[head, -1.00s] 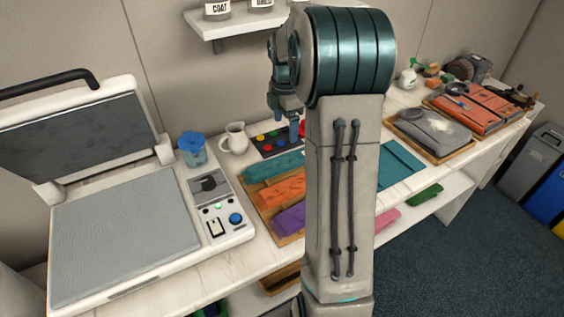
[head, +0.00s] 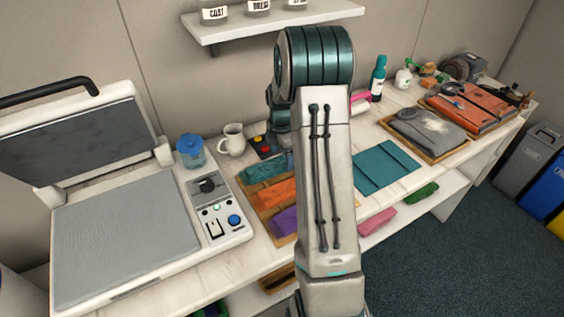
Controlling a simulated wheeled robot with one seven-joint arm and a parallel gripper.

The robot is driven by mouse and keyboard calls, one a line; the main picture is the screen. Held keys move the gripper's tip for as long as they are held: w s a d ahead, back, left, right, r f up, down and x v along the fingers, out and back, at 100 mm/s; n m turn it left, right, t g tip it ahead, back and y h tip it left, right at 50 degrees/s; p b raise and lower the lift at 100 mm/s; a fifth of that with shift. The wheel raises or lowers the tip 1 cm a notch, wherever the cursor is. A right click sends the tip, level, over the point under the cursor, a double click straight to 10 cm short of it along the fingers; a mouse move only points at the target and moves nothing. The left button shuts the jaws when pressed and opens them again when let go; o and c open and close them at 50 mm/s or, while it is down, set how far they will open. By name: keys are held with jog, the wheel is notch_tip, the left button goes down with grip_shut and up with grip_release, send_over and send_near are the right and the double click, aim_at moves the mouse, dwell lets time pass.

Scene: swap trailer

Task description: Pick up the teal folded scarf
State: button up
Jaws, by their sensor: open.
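The teal folded scarf (head: 264,169) lies at the back of a wooden tray (head: 247,194) on the white counter, left of my arm. An orange folded cloth (head: 277,191) and a purple one (head: 285,220) lie in front of it in the same tray. The right part of the tray is hidden behind my arm. My arm stands upright in the middle of the view, and its far end reaches down behind the scarf's right end. The gripper's fingers are hidden behind my arm, so I cannot see whether they touch the scarf.
A white heat press (head: 128,235) with its lid raised stands left of the tray. A blue cup (head: 190,152) and white jug (head: 231,140) stand behind. A shelf (head: 275,27) with jars hangs above.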

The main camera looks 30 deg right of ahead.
jog(key=shift+f, duration=1.05)
jog(key=c, duration=1.1)
jog(key=shift+r, duration=0.1)
